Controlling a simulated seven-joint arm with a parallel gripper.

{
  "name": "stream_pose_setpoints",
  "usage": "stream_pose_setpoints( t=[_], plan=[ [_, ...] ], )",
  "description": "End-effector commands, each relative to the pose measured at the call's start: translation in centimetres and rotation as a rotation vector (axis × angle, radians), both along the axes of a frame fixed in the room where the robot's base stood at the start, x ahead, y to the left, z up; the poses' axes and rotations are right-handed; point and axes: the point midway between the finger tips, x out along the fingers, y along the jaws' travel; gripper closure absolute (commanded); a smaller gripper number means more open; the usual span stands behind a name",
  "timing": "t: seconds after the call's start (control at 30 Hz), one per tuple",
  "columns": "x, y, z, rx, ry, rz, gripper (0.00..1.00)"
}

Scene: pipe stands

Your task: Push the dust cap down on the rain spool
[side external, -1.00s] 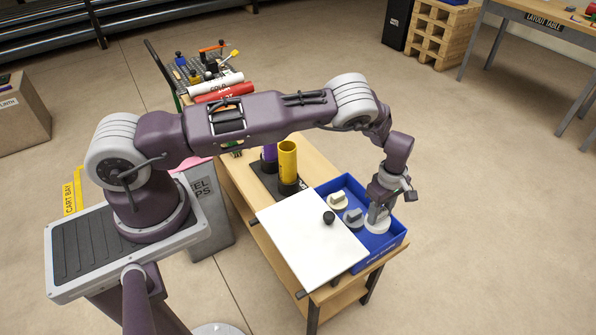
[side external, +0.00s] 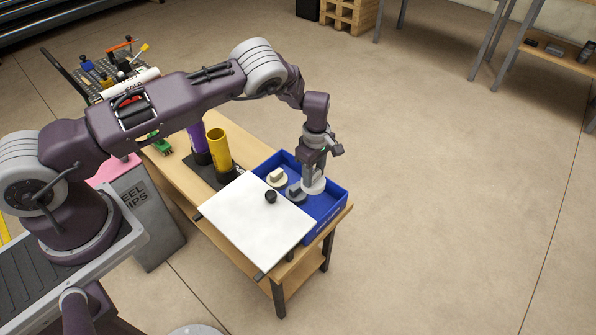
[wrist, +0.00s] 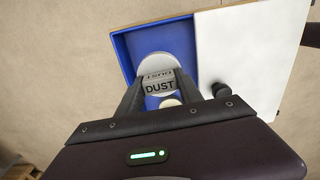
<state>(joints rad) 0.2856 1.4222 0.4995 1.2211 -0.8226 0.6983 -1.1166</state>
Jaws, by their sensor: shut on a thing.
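The dust cap (wrist: 158,85) has a pale round disc and a grip block lettered DUST. My gripper (side external: 313,178) is shut on this block, with one finger on each side in the wrist view. The cap's disc (side external: 313,187) shows under the fingers, over the right part of the blue tray (side external: 328,222). I cannot tell for sure whether it touches the tray floor. A yellow upright spool (side external: 219,150) and a purple one (side external: 197,138) stand on a dark base left of the tray. No lettering on them is readable, so I cannot tell which is the rain spool.
A cream cap (side external: 276,177) and a grey cap (side external: 295,192) lie in the tray. A white board (side external: 255,222) with a black knob (side external: 270,197) lies in front of the tray and partly covers it.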

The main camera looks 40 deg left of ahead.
Motion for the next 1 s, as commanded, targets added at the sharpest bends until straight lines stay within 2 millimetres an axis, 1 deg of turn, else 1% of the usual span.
stream_pose_setpoints(
  t=[0.03,0.07,0.17,0.2,0.27,0.3,0.37,0.4,0.5,0.6,0.7,0.8,0.87,1.0],
  plan=[
    [0.3,1.7,0.9,0.002,-0.003,0.026,1.00],
    [0.3,2.9,1.5,0.003,-0.004,0.042,1.00],
    [0.3,7.5,3.7,0.008,-0.005,0.103,1.00],
    [0.0,9.5,4.6,0.009,-0.005,0.130,1.00],
    [-0.5,12.6,6.2,0.011,-0.005,0.174,1.00],
    [-1.1,14.8,7.3,0.012,-0.004,0.205,1.00],
    [-2.1,18.0,8.9,0.011,-0.003,0.254,1.00],
    [-3.0,20.2,10.0,0.010,-0.004,0.287,1.00],
    [-5.5,24.7,12.4,0.007,-0.002,0.361,1.00],
    [-7.8,27.8,14.2,0.002,-0.001,0.417,1.00],
    [-9.5,29.7,15.3,-0.001,-0.001,0.453,1.00],
    [-10.3,30.5,15.8,-0.004,0.000,0.470,1.00],
    [-10.4,30.6,15.6,-0.004,0.001,0.472,1.00],
    [-10.4,30.6,14.2,-0.004,0.002,0.470,1.00]
  ],
)
